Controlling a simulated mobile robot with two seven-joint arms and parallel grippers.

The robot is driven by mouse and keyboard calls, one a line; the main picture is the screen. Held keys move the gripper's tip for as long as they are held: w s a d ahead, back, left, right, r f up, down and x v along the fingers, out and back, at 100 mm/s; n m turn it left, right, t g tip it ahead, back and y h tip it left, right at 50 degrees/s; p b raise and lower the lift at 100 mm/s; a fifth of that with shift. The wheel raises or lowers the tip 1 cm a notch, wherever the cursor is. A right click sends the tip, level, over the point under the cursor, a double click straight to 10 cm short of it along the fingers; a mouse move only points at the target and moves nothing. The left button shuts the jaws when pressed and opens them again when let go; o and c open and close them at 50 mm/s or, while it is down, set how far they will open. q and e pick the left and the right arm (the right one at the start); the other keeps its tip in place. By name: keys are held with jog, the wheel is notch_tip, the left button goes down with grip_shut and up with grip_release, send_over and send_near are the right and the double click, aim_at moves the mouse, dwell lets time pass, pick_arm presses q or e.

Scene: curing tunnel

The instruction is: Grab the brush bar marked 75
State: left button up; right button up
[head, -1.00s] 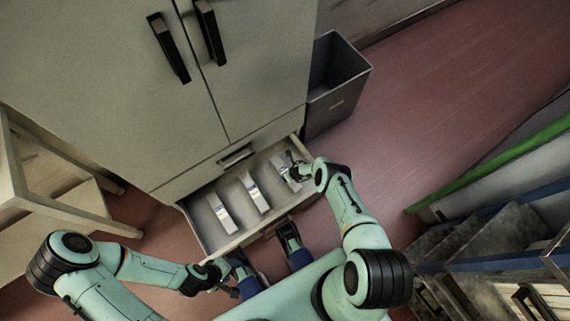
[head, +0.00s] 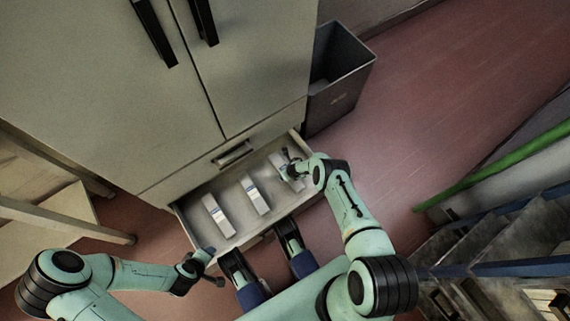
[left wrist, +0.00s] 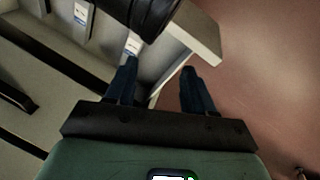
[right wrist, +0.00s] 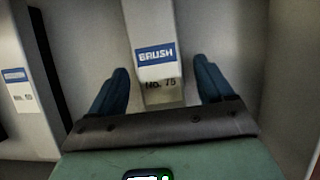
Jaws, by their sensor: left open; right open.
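The brush bar marked No. 75 (right wrist: 156,58) is pale, with a blue and white BRUSH label. It is the rightmost bar (head: 279,160) in the open drawer (head: 233,238). My right gripper (right wrist: 161,72) is open, with one finger on each side of the bar's labelled end. Whether the fingers touch it I cannot tell. In the head view my right gripper (head: 288,166) partly hides this bar. My left gripper (head: 211,265) is open and empty outside the drawer's front; it also shows in the left wrist view (left wrist: 159,76).
Two similar bars lie in the drawer, one in the middle (head: 253,195) and one at the left (head: 217,216). A grey bin (head: 335,95) stands right of the cabinet (head: 100,90). A wooden table (head: 60,212) is at the left. A rack (head: 500,255) stands at the right.

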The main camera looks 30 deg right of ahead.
jog(key=shift+b+x, duration=0.7)
jog(key=shift+x, duration=0.3)
pick_arm(q)
jog(key=shift+g, duration=0.5)
jog(key=s+f, duration=0.2)
jog(key=f, duration=0.1)
jog(key=shift+s+a+f, duration=0.2)
jog(key=shift+s+a, duration=0.05)
jog(key=shift+a, duration=0.15)
pick_arm(e)
jog(key=shift+s, duration=0.1)
jog(key=c, duration=1.2)
jog(key=shift+c, duration=0.2)
jog(key=shift+r, duration=0.1)
